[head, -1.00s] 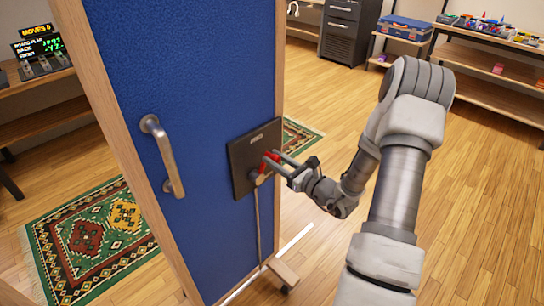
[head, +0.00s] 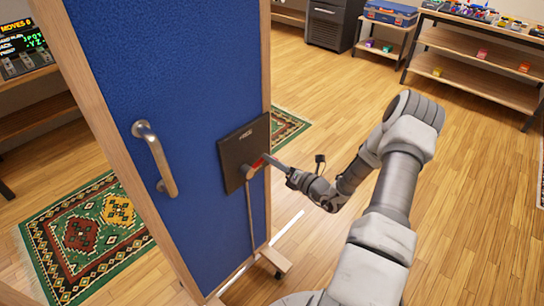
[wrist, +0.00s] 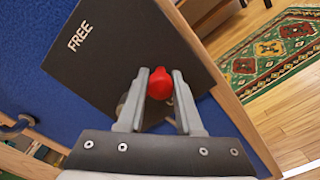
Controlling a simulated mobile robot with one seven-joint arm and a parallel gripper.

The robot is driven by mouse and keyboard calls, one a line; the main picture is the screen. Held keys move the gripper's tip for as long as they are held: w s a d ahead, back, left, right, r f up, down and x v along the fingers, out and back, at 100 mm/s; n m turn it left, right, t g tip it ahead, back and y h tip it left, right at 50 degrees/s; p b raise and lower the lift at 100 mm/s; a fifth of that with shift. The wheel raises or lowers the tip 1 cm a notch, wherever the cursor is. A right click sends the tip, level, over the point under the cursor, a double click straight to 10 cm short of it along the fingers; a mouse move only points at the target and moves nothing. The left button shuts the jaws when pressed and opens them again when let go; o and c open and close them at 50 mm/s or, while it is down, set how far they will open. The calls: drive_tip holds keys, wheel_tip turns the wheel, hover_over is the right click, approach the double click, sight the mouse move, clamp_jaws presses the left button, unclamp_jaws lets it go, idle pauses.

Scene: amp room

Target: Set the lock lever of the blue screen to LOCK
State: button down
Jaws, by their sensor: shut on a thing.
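The blue screen (head: 125,80) stands upright in a wooden frame at the left of the head view. A dark plate (head: 240,148) is fixed on its face, and it fills much of the wrist view (wrist: 110,50), where the word FREE shows on it. The lock lever (head: 254,167) has a red grip, which also shows in the wrist view (wrist: 160,86). My gripper (head: 268,160) is shut on the red grip, with one finger on each side of it in the wrist view (wrist: 160,95). The word LOCK is not visible.
A metal handle (head: 158,160) sticks out from the screen, left of the plate. The screen's foot (head: 275,262) rests on a wooden floor. A green patterned rug (head: 85,235) lies behind it. Shelves (head: 480,70) stand at the back right; the floor between is clear.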

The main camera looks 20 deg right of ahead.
drive_tip(key=shift+s+f+m, duration=0.1)
drive_tip(key=shift+f+m, duration=0.4)
drive_tip(key=shift+f, duration=0.15)
drive_tip(key=c, duration=0.6)
unclamp_jaws()
drive_tip(key=shift+r, duration=0.1)
drive_tip(key=shift+s+d, duration=0.1)
drive_tip(key=shift+s, duration=0.05)
drive_tip(key=p+v, duration=0.1)
drive_tip(key=v, duration=1.6)
